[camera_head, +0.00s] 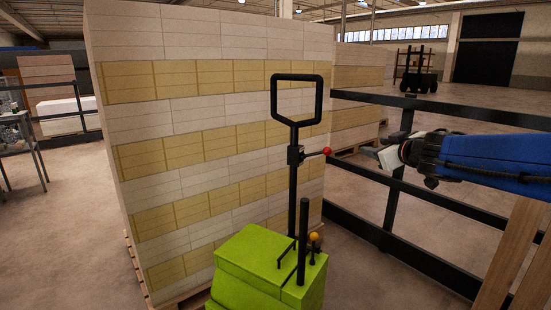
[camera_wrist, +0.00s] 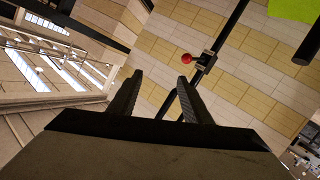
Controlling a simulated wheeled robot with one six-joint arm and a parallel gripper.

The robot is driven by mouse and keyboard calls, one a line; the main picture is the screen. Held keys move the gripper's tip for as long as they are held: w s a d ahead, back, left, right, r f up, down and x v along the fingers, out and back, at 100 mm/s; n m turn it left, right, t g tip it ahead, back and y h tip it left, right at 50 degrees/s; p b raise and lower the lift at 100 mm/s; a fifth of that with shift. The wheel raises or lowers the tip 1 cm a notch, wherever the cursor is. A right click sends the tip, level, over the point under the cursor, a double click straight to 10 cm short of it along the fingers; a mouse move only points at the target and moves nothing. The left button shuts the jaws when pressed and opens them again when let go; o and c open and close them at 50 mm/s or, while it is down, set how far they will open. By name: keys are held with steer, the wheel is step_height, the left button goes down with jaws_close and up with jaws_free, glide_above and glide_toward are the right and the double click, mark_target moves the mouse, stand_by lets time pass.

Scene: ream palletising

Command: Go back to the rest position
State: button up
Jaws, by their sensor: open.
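My gripper (camera_head: 372,152) is at the end of my blue arm, which reaches in from the right in the head view. It is in the air near the black rail fence, to the right of the red-knobbed lever. In the wrist view its two dark fingers (camera_wrist: 157,98) stand apart with nothing between them. A large stack of reams (camera_head: 225,130) in white and yellow layers stands on a wooden pallet (camera_head: 178,304). It also shows in the wrist view (camera_wrist: 240,75), tilted, beyond the fingers.
A green pallet truck (camera_head: 262,268) with a black handle (camera_head: 297,77) and a red knob (camera_head: 327,151) stands before the stack. A black rail fence (camera_head: 450,203) runs behind my arm. Wooden boards (camera_head: 510,255) stand at lower right. Open floor (camera_head: 60,240) lies at left.

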steer(key=s+d+f+m+g+h, duration=0.2)
steer(key=s+d+f+m+h, duration=0.15)
steer(key=s, duration=0.45)
steer(key=s+d+f+m+g+h, duration=0.2)
steer(key=s+f, duration=0.3)
steer(key=s, duration=0.2)
steer(key=s+a+f+g+y, duration=0.2)
steer(key=s+a+f+g, duration=0.1)
steer(key=s+f, duration=0.5)
steer(key=s+a+f+g+y, duration=0.2)
steer(key=s+a+f, duration=0.3)
steer(key=s, duration=0.7)
step_height(320, 180, down, 3)
steer(key=shift+s+a+r+g, duration=0.15)
steer(key=shift+s+a+g, duration=0.15)
steer(key=shift+g, duration=0.5)
